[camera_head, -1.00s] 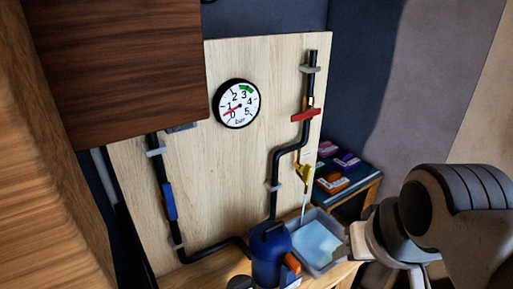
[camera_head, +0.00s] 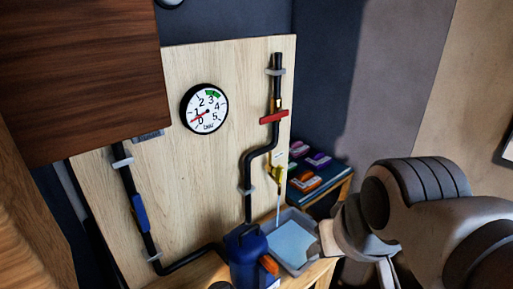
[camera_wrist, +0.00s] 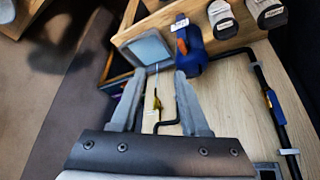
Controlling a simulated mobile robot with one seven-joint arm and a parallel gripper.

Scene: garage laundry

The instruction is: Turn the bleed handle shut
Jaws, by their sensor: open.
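The yellow bleed handle (camera_head: 277,173) sits on a small outlet beside the black pipe, low on the right of the wooden board. A thin pale stream (camera_head: 278,208) runs from it into a grey tray (camera_head: 311,262) holding light blue liquid. In the wrist view, the yellow handle (camera_wrist: 157,103) shows between the two grey fingers of my gripper (camera_wrist: 160,75), seemingly beyond them. The fingers are apart and hold nothing; I cannot tell whether they touch the handle. In the head view, my arm is to the right of the tray and the fingers are mostly hidden.
A dial gauge (camera_head: 204,108) has its red needle near 0. A red handle (camera_head: 273,117) crosses the upper pipe; a blue handle (camera_head: 140,213) lies along the left pipe. A blue vessel (camera_head: 245,258) stands left of the tray. A shelf (camera_head: 333,181) with small boxes is behind.

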